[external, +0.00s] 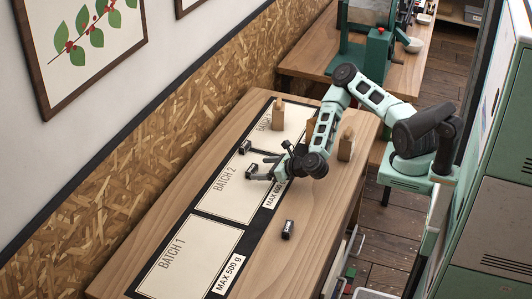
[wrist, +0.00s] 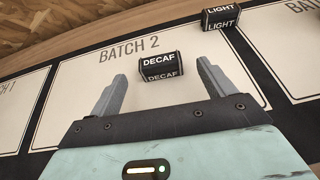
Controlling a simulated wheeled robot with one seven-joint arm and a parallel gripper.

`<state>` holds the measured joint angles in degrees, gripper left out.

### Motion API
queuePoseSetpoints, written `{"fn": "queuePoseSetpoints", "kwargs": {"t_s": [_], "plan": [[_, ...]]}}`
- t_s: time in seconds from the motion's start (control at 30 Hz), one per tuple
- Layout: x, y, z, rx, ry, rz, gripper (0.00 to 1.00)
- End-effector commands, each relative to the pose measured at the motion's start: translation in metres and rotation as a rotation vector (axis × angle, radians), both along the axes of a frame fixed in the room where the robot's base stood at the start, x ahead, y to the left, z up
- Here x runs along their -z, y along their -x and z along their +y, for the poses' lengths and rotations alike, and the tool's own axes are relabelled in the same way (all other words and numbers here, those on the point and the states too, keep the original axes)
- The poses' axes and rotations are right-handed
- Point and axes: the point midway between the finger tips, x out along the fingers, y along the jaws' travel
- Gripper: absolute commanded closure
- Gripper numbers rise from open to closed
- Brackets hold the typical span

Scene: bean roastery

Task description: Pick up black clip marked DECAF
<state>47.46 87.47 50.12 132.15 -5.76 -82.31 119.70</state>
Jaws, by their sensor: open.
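The black clip marked DECAF (wrist: 158,66) lies on the cream BATCH 2 panel in the wrist view, its white lettering facing me. In the external view a small black clip (external: 251,168), apparently the same one, lies just off my fingertips. My gripper (external: 263,169) is low over the BATCH 2 panel, fingers pointing at the clip. In the wrist view my gripper (wrist: 162,71) is open and empty, with one finger on each side of the clip's position and a gap on both sides. I cannot tell whether the tips are level with the clip.
A black clip marked LIGHT (wrist: 221,19) lies beyond, to the right; it also shows in the external view (external: 245,147). Another black clip (external: 287,229) lies nearer the table's right edge. Wooden blocks (external: 278,114) (external: 346,145) stand near my arm. The BATCH 1 panel (external: 185,257) is clear.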

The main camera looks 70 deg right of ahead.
Motion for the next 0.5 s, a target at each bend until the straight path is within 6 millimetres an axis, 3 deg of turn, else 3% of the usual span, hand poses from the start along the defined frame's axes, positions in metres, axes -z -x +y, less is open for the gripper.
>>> {"fn": "queuePoseSetpoints", "kwargs": {"t_s": [0.3,0.5], "plan": [[0.014,-0.037,-0.001,0.001,0.001,-0.001,0.18],[0.020,-0.047,-0.002,-0.001,0.002,0.000,0.18]]}}
